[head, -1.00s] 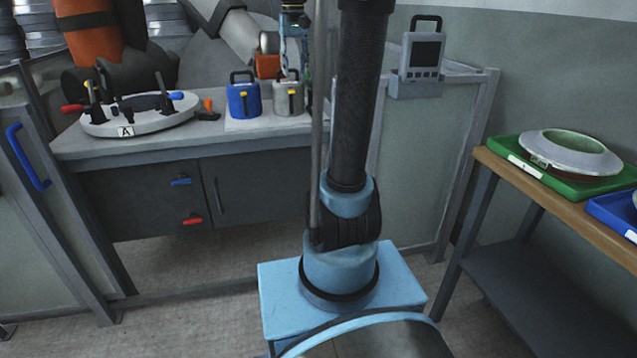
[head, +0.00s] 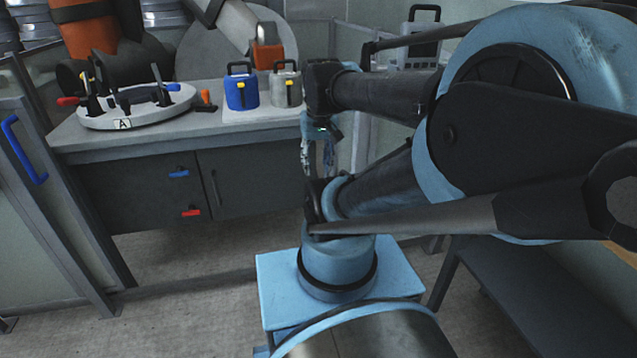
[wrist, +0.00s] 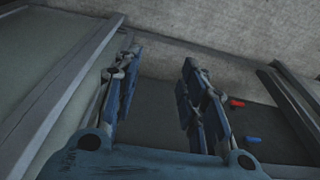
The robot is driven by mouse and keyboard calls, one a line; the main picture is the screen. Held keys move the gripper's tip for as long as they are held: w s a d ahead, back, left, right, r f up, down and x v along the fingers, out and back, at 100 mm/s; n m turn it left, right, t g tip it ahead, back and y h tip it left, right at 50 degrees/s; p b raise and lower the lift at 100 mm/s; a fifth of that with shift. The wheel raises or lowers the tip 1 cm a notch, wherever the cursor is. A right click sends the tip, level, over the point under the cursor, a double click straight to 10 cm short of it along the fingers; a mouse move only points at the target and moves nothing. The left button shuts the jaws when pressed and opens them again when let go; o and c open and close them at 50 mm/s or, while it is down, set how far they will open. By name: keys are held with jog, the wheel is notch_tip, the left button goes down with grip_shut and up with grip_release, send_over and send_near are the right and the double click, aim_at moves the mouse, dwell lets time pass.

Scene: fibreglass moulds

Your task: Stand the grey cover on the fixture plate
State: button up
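A round pale plate with several clamps and a label "A", which looks like the fixture plate (head: 152,117), lies on the bench at the left in the head view. A grey ring-shaped part on a green tray, possibly the grey cover, showed on the right-hand table a second ago; my arm now hides it. My gripper (head: 318,158) points down in front of the bench's right end, apart from the plate and the bench objects. In the wrist view my gripper (wrist: 160,95) has its two fingers apart with nothing between them.
A blue canister (head: 241,93) and a grey canister (head: 286,90) stand on a white sheet on the bench, left of my gripper. A grey device with a black handle (head: 421,45) is behind my arm. The wooden table (head: 623,255) at the right is mostly hidden.

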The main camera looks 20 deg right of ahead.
jog(key=s+f, duration=0.2)
jog(key=f, duration=0.1)
jog(key=s+f, duration=0.1)
jog(key=f, duration=0.1)
jog(key=shift+s+a, duration=0.1)
